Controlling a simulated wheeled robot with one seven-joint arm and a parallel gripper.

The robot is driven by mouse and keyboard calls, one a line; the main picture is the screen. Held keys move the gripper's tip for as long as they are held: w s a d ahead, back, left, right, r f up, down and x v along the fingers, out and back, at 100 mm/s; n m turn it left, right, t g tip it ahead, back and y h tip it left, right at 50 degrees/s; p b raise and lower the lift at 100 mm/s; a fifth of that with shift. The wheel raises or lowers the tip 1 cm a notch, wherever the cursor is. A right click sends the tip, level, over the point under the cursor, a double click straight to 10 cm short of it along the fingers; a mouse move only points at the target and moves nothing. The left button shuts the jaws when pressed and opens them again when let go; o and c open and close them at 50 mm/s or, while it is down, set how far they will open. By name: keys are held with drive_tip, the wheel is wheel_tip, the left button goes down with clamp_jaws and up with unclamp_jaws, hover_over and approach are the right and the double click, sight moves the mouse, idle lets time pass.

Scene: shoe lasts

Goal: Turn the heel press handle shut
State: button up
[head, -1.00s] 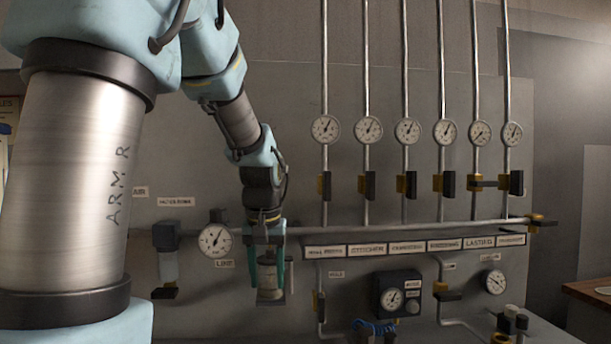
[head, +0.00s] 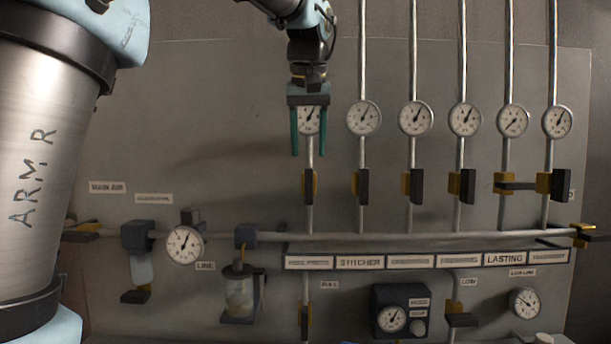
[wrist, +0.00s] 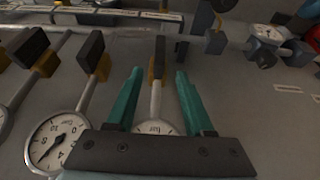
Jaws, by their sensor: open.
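The heel press label (head: 310,262) is the leftmost on the label strip. Above it, the heel press valve handle (head: 313,187) is a black block on a yellow mount. The handle lies upright, along its vertical pipe. It also shows in the wrist view (wrist: 160,47), beyond my fingertips and between their lines. My gripper (head: 309,152) is open and empty, fingers pointing down, just above the handle and in front of the leftmost gauge. My gripper also shows in the wrist view (wrist: 157,72), its two green fingers apart on either side of the pipe.
Several similar handles stand to the right, including the upright stitcher handle (head: 362,186). The lasting handle (head: 517,185) lies sideways. A horizontal pipe (head: 400,237) runs below. The line gauge (head: 184,245) and a glass bowl unit (head: 240,292) are lower left. Bare panel lies left of the handle.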

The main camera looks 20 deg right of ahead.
sight(309, 168)
drive_tip(key=p+x, duration=0.2)
drive_tip(key=x, duration=0.6)
drive_tip(key=shift+s+f, duration=0.1)
clamp_jaws()
idle(0.4)
